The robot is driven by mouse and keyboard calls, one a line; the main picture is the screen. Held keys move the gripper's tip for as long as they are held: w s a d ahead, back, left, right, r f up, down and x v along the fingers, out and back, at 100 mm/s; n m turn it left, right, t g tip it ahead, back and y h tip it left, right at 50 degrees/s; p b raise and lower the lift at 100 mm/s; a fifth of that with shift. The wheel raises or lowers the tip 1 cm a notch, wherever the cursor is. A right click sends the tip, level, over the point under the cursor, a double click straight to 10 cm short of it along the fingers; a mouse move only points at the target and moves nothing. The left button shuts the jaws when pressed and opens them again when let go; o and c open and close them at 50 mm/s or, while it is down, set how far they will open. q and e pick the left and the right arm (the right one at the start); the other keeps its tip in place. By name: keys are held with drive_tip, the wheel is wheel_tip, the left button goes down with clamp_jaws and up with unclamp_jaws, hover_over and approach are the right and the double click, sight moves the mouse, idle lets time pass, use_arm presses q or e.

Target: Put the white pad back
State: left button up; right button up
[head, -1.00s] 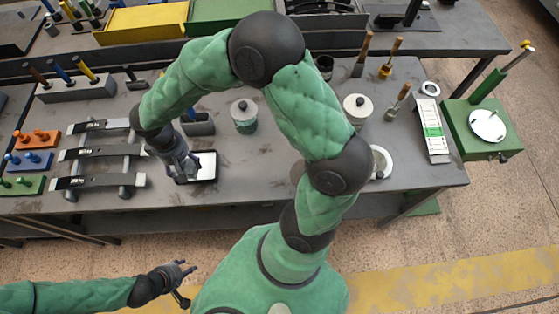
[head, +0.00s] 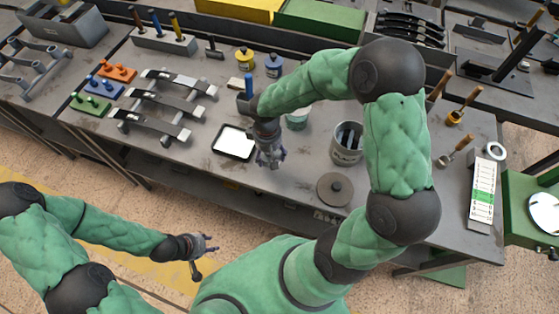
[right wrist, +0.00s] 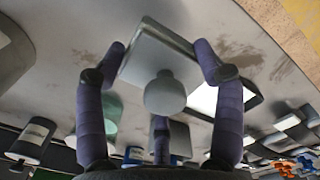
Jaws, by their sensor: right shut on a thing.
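My right gripper (head: 268,158) hangs over the table just right of a dark-rimmed tray (head: 219,152) with a bright white surface. In the right wrist view its fingers (right wrist: 160,78) are shut on the sides of a pale grey-white square pad (right wrist: 150,48) with a round knob, which I take as the white pad. The tray shows there behind the right finger (right wrist: 252,103). In the head view the held pad is too small to make out. My left gripper (head: 203,255) is open and empty, low before the table's front edge.
A pot (head: 347,150) with dark strips inside stands right of the gripper, and a round grey knobbed lid (head: 335,189) lies nearer the edge. Bare tabletop lies around the lid.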

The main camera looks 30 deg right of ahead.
sight(278, 152)
drive_tip(key=d+f, duration=0.2)
drive_tip(key=f, duration=0.1)
drive_tip(key=shift+s+d+f, duration=0.15)
drive_tip(key=shift+d+f, duration=0.1)
drive_tip(key=shift+d, duration=0.15)
wheel_tip(278, 152, down, 4)
drive_tip(key=shift+d+r+b, duration=0.15)
drive_tip(key=shift+r+b, duration=0.05)
drive_tip(key=shift+b, duration=0.5)
drive_tip(key=shift+r, duration=0.1)
drive_tip(key=shift+f, duration=0.2)
drive_tip(key=o, duration=1)
drive_tip(key=shift+r, duration=0.15)
